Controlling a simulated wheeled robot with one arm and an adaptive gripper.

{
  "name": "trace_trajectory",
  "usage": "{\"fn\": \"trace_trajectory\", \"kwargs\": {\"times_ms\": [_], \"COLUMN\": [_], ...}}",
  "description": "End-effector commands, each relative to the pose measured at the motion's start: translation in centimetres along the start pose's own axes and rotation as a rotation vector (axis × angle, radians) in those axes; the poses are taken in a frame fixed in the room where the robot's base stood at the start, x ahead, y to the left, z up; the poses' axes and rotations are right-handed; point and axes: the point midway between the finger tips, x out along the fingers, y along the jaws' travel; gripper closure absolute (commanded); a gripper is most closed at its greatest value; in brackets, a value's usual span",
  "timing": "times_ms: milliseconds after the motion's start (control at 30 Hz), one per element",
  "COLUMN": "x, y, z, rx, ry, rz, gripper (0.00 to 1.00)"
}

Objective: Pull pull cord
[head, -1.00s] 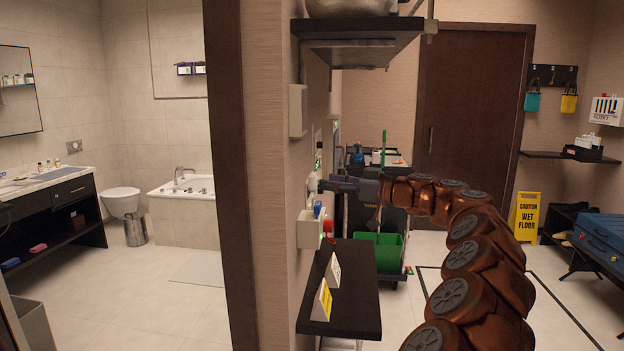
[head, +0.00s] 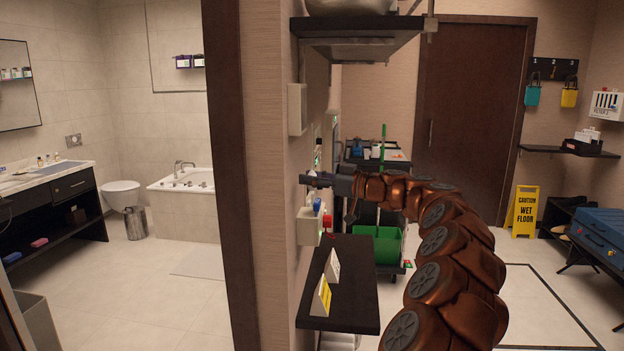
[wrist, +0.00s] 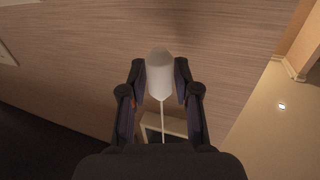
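The pull cord's white rounded handle (wrist: 160,75) sits between the two fingertips of my gripper (wrist: 160,80) in the wrist view. The thin white cord (wrist: 163,118) runs from it toward the bottom of that picture. The fingers are drawn in close on both sides of the handle and appear to touch it. In the head view my gripper (head: 312,180) reaches left to the wall, above a small white wall box. The handle is too small to make out clearly there.
The white wall box (head: 310,227) holds a blue and a red item just below my gripper. A black shelf (head: 345,300) with small signs juts out lower down. Another dark shelf (head: 355,42) hangs above. A cart with a green bucket (head: 382,245) stands behind.

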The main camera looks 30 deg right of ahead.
Motion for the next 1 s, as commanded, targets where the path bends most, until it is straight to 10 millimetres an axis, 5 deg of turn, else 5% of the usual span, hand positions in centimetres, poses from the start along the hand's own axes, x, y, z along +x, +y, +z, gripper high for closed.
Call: {"fn": "trace_trajectory", "kwargs": {"times_ms": [267,1000], "x": [0.0,0.1], "y": [0.0,0.0], "z": [0.0,1.2], "rx": [0.0,-0.001], "ry": [0.0,0.0], "rz": [0.0,-0.002], "gripper": [1.0,1.0]}}
